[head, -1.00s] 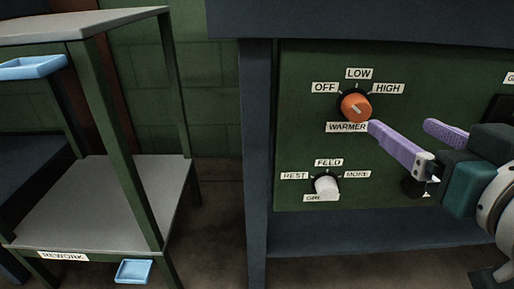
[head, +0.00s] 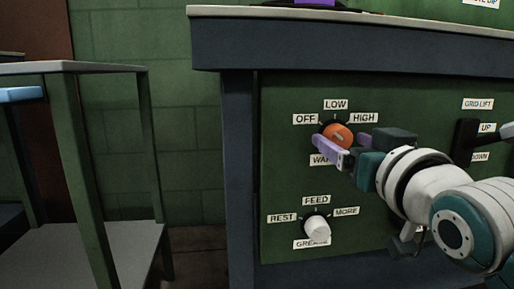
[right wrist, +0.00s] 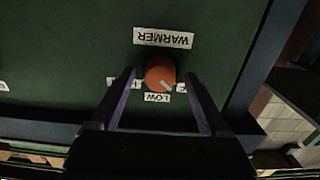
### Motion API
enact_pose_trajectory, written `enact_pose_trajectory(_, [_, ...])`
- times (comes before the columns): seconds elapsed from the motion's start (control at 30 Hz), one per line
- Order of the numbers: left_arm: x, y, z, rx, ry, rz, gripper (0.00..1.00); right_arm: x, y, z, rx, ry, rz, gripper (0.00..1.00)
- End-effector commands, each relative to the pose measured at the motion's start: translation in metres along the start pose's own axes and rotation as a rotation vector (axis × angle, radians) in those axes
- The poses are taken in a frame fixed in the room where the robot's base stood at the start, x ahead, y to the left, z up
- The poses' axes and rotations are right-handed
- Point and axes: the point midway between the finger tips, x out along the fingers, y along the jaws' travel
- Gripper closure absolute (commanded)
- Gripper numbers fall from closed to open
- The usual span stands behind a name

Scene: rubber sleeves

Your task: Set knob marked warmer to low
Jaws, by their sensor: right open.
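The orange warmer knob (head: 337,133) is on the green panel (head: 285,180), with OFF, LOW and HIGH labels around it. In the right wrist view, which is upside down, the knob (right wrist: 160,73) has a white pointer mark angled towards the OFF side of the LOW label (right wrist: 157,98). My right gripper (head: 340,141) is open, with purple fingers. In the right wrist view the fingertips (right wrist: 160,76) appear on either side of the knob, with gaps; I cannot tell their depth. The gripper partly hides the WARMER label in the head view. My left gripper is not in view.
A white grease knob (head: 317,228) with REST, FEED and MORE labels is below. A dark grid lift lever (head: 466,140) is at the right. The counter (head: 300,45) overhangs the panel. A green-framed shelf (head: 80,170) stands at the left.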

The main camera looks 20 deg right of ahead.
Motion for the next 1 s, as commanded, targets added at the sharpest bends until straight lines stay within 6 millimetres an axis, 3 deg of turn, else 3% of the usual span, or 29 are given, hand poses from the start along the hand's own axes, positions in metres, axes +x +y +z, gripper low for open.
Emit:
enact_pose_trajectory(0.37, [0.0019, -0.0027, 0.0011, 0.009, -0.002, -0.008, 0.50, 0.0049, 0.0001, -0.0004, 0.000, -0.001, 0.000, 0.22])
enact_pose_trajectory(1.0, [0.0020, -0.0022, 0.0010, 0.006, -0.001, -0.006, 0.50, 0.0046, 0.0000, -0.0003, 0.001, -0.001, 0.000, 0.94])
